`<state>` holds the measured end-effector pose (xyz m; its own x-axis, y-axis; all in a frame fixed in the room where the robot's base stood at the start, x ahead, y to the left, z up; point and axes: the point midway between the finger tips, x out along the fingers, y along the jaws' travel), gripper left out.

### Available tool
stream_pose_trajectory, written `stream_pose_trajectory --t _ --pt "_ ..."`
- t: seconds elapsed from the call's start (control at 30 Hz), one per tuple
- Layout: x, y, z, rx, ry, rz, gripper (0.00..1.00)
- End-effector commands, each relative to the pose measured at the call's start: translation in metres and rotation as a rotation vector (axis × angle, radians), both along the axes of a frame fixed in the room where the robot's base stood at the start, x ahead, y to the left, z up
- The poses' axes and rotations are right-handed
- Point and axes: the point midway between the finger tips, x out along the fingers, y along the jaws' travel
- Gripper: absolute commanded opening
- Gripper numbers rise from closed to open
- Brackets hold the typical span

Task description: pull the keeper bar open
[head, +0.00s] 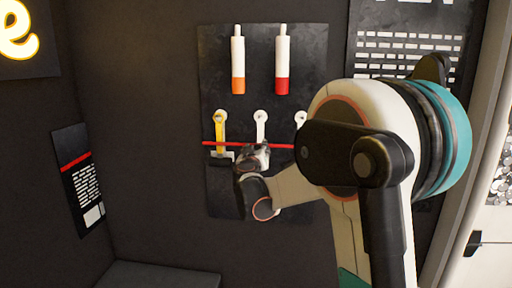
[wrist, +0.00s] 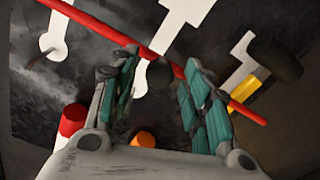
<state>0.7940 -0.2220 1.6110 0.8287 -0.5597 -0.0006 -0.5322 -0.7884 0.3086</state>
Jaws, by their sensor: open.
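The keeper bar (head: 219,143) is a thin red bar running level across the dark wall panel, in front of the hanging tools. In the wrist view the keeper bar (wrist: 88,22) runs slantwise past my fingertips. My gripper (head: 253,157) is at the middle of the bar in the head view and hides part of it. In the wrist view my gripper (wrist: 160,75) is open, its teal-padded fingers apart. A dark rounded knob (wrist: 159,73) shows between the fingertips, close to the bar. I cannot tell whether the fingers touch either.
A yellow-handled tool (head: 220,124) and white-handled tools (head: 261,122) hang on the panel (head: 215,60) behind the bar. Above hang an orange-ended tube (head: 238,65) and a red-ended tube (head: 282,65). My arm covers the panel's right side. A dark ledge (head: 160,274) stands low at left.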

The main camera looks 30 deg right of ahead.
Motion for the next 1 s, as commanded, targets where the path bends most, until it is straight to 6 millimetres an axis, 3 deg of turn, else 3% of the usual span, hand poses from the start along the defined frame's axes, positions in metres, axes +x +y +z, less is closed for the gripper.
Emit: stream_pose_trajectory --t 0.2,0.5,0.7,1.0 --pt "0.013 -0.009 0.0 0.0 0.0 0.0 0.44" --pt "0.014 -0.01 0.0 0.0 0.0 0.0 0.44" --pt "0.014 -0.01 0.0 0.0 0.0 0.0 0.0" --pt "0.01 -0.016 -0.001 0.0 0.0 -0.001 0.0"
